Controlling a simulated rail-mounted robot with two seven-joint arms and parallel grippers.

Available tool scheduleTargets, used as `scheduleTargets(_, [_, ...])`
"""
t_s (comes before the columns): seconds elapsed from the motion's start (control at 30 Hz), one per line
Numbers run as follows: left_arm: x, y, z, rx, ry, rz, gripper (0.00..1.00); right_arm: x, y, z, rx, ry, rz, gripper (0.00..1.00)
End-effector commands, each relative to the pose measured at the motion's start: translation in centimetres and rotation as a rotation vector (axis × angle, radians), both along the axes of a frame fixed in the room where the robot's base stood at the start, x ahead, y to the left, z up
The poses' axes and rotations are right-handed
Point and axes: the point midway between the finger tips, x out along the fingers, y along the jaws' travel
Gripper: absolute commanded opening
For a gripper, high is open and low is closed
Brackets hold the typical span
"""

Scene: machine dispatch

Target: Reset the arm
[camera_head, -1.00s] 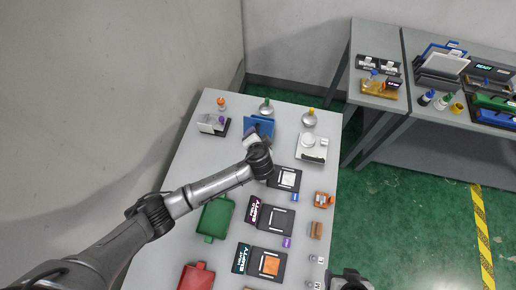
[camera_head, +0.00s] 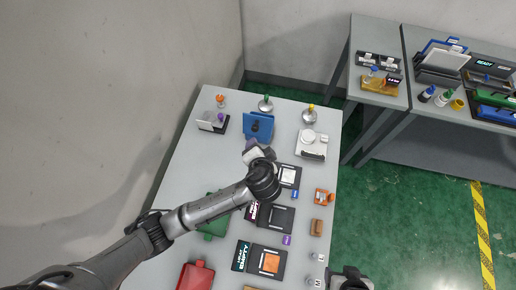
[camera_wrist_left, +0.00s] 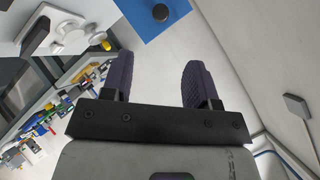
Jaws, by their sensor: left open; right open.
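My left arm comes in from the left over the grey table (camera_head: 190,170) in the head view. Its gripper (camera_head: 252,152) is above the table, just in front of the blue stand (camera_head: 259,126). In the left wrist view, the two dark purple fingers (camera_wrist_left: 160,82) are spread wide with nothing between them. Part of the blue stand with a black knob (camera_wrist_left: 160,13) shows beyond them. My right gripper (camera_head: 350,278) is at the bottom edge of the head view, by the table's right edge. It is mostly cut off, and nothing held shows.
My left arm partly covers the green tray (camera_head: 213,228). A red tray (camera_head: 196,276), a black station with an orange pad (camera_head: 271,263), a white scale-like device (camera_head: 311,144) and small blocks stand around. A second table (camera_head: 425,128) with equipment is at the upper right.

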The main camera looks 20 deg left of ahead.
Motion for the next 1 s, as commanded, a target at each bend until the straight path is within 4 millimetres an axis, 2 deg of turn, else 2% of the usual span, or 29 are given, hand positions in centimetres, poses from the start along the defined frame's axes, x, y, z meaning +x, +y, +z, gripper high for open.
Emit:
scheduleTargets(0.5, [0.0,0.0,0.0,0.031,0.014,-0.022,0.54,0.0,0.1,0.0,0.002,0.0,-0.001,0.69])
scheduleTargets(0.6, [-0.6,-0.8,-0.1,0.029,0.075,-0.086,0.54,0.0,0.0,0.0,0.0,0.0,-0.001,0.69])
scheduleTargets(0.67, [-1.0,-1.6,1.2,-0.014,0.091,-0.131,0.54,0.0,0.0,0.0,-0.001,0.0,0.001,0.69])
scheduleTargets(0.77, [-0.9,-1.4,4.5,-0.111,0.085,-0.167,0.54,0.0,-0.1,0.0,-0.005,0.0,0.003,0.69])
scheduleTargets(0.8, [-0.8,-1.2,6.0,-0.152,0.074,-0.176,0.54,0.0,-0.2,0.0,-0.007,0.0,0.004,0.69])
scheduleTargets(0.9, [-1.8,-0.2,8.7,-0.26,0.071,-0.188,0.54,0.0,-0.2,0.5,-0.008,0.001,0.005,0.69])
scheduleTargets(1.0, [-3.7,1.2,10.1,-0.365,0.083,-0.176,0.54,0.0,-0.2,1.3,-0.008,-0.001,0.005,0.69])
